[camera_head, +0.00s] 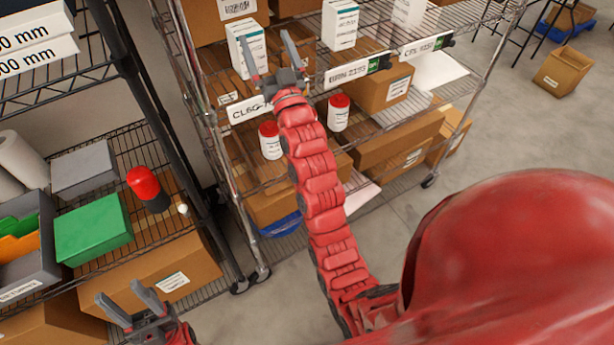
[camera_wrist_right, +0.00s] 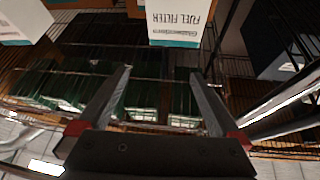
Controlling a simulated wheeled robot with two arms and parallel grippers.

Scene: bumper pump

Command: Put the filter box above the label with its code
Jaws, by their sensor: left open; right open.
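A white and teal filter box (camera_head: 243,52) stands on the upper rack shelf behind the CL6G label (camera_head: 250,108), whose end is hidden by my right gripper. My right gripper (camera_head: 263,36) is open and empty beside this box, one finger overlapping it in the head view. A second white box (camera_head: 340,26) stands above the BRIN label (camera_head: 346,73), and a third (camera_head: 409,12) above the CFS label (camera_head: 421,46). In the right wrist view, a box reading FUEL FILTER (camera_wrist_right: 178,20) is beyond the open fingers (camera_wrist_right: 160,72). My left gripper (camera_head: 118,290) is open and empty at lower left.
White bottles with red caps (camera_head: 338,112) stand on the shelf below. Cardboard boxes (camera_head: 385,88) fill much of the rack. A left rack holds a green box (camera_head: 93,230) and a red-topped item (camera_head: 146,186).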

